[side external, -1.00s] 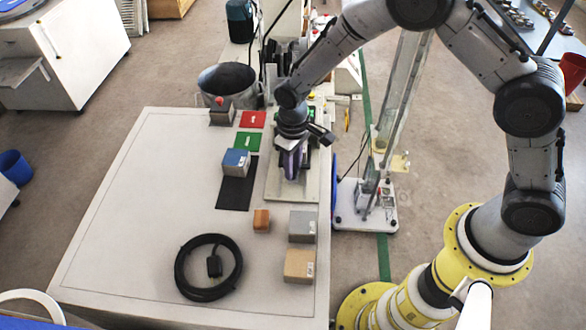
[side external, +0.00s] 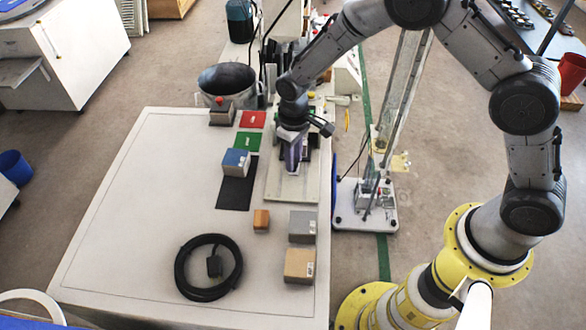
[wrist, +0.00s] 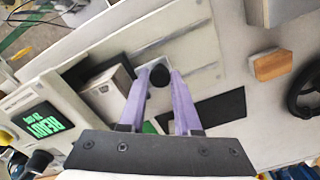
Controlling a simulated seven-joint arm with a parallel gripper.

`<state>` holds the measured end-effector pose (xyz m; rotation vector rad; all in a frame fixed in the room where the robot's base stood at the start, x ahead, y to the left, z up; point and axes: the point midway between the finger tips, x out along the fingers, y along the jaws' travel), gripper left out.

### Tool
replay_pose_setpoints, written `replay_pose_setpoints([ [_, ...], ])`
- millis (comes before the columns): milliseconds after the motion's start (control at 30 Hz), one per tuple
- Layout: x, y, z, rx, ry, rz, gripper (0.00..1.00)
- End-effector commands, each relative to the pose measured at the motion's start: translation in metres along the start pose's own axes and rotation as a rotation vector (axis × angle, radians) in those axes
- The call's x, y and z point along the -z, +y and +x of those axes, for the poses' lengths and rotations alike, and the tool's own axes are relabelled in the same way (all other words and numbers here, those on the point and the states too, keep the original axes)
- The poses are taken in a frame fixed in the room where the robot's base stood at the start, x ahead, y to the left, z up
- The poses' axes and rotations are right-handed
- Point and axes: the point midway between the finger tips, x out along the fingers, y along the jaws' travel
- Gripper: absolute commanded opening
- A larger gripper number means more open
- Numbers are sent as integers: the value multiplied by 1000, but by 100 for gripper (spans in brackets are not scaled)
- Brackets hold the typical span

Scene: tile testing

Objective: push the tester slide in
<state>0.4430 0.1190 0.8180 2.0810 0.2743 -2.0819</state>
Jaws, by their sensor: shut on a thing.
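My gripper (side external: 292,165) points down over the pale tester plate (side external: 290,190) at the right side of the table. In the wrist view its two purple fingers (wrist: 160,78) are shut on a round black knob (wrist: 158,75) on the slide. A pale slide surface shows just beyond the knob. The tester (wrist: 112,88) shows as a silver-grey box left of the fingers, beside a screen (wrist: 42,121) with green lettering that reads READY. In the side view the knob and most of the slide are hidden by my gripper.
A blue-topped block (side external: 235,162) sits at the black mat's (side external: 237,192) upper end. Green (side external: 247,141) and red (side external: 252,119) patches lie behind it. An orange block (side external: 261,221), grey block (side external: 302,227), tan box (side external: 299,265) and black cable coil (side external: 181,268) lie nearer. The table's left is clear.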

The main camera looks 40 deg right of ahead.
Motion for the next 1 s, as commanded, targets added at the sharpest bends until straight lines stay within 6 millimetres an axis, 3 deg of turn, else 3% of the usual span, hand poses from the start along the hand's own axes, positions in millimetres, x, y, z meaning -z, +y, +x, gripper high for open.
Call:
replay_pose_setpoints([
  [1000,24,41,-1,0,4,2,0],
])
